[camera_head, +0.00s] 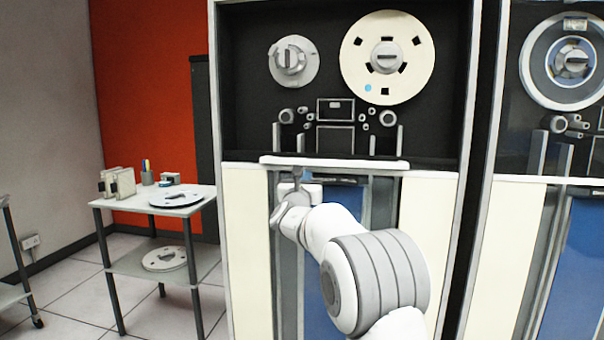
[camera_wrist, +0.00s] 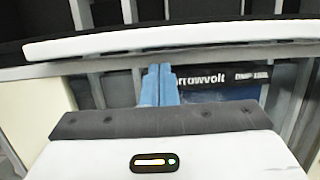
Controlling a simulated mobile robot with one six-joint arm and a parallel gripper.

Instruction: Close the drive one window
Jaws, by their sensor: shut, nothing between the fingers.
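The left tape drive (camera_head: 216,120) has a dark upper bay with two reels and no visible glass across it. A long white bar (camera_head: 335,162) crosses the drive at the bay's bottom edge; I take it to be the window's edge, low down. The bar also spans the top of the wrist view (camera_wrist: 170,38). My gripper (camera_head: 298,174) is just below the bar, left of its middle. In the wrist view its blue fingers (camera_wrist: 158,84) are together and empty, their tips close under the bar. I cannot tell whether they touch it.
A second tape drive (camera_head: 540,200) stands close on the right. A small table (camera_head: 200,205) with a reel and small items stands at the left. A dark label panel (camera_wrist: 235,84) lies behind my fingers. The floor at the left has free room.

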